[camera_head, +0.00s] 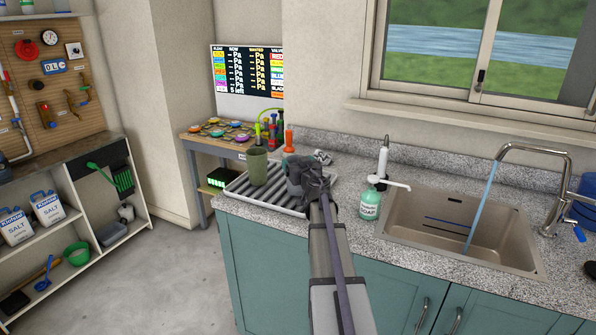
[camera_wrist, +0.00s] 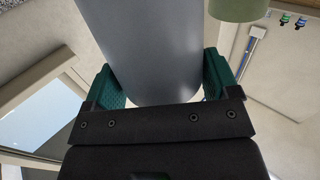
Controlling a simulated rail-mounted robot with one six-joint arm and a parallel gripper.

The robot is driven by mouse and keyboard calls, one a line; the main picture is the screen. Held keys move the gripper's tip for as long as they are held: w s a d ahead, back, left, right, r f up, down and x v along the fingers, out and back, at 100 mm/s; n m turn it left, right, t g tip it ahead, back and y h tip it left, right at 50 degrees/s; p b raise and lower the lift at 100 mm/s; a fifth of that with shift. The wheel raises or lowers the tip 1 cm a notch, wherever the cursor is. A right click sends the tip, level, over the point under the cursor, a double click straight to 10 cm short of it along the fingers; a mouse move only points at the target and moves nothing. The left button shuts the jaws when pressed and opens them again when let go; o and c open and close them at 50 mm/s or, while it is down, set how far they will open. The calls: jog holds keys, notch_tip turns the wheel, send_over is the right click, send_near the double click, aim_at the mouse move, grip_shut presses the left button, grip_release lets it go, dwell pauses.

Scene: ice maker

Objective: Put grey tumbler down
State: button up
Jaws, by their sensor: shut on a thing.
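My gripper (camera_head: 313,184) is at the right part of the ribbed draining tray (camera_head: 243,195) on the counter. It is shut on the grey tumbler (camera_wrist: 140,45), which fills the space between the green finger pads in the wrist view. In the head view the grey tumbler (camera_head: 292,172) is partly hidden by my gripper. It is over or on the tray; I cannot tell whether its base touches. An olive-green tumbler (camera_head: 257,167) stands upright on the tray just left of it, and its edge also shows in the wrist view (camera_wrist: 237,9).
A soap bottle (camera_head: 370,203) stands on the counter right of my gripper. Beyond it is the sink (camera_head: 455,225) with a running tap (camera_head: 535,155). A small crumpled grey thing (camera_head: 322,157) lies behind my gripper. The tray's front left part is clear.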

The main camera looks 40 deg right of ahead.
jog(key=shift+f, duration=0.1)
jog(key=o, duration=1)
jog(key=shift+o, duration=0.2)
